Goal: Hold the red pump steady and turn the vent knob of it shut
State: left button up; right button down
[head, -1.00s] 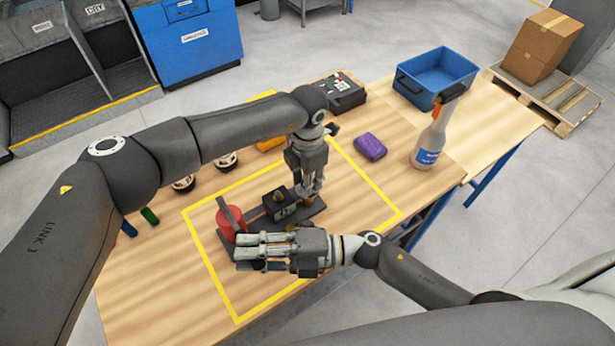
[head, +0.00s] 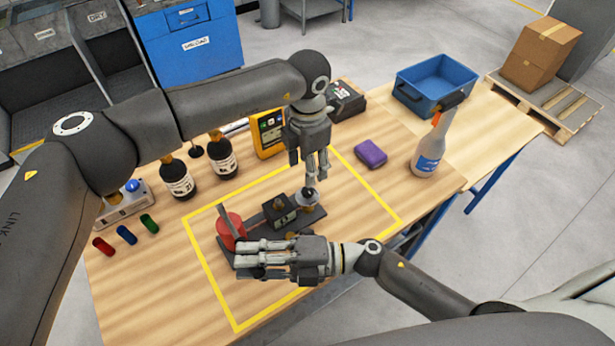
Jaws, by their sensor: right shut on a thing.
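The red pump (head: 230,233) sits inside the yellow outline, with a red cylinder, a dark block and a dark base plate. A small grey round part (head: 308,202) at its right end appears to be the vent knob; its setting is too small to read. My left gripper (head: 309,177) points down just above this part, its fingers apart and empty. My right gripper (head: 242,257) lies along the pump's near side, shut on the pump; its hand hides the exact contact and part of the near edge.
A purple block (head: 370,153) and a spray bottle (head: 431,150) stand to the right. Dark bottles (head: 177,178) and a yellow meter (head: 268,133) are behind. Red, blue and green pieces (head: 126,235) lie left. A blue bin (head: 437,78) is at the back right.

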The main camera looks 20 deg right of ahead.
pick_arm(q)
notch_tip(320, 180, up, 4)
jog(key=shift+f, duration=0.1)
dwell(0.4)
pick_arm(e)
jog(key=c, duration=1.2)
grip_release()
jog(key=shift+c, duration=0.2)
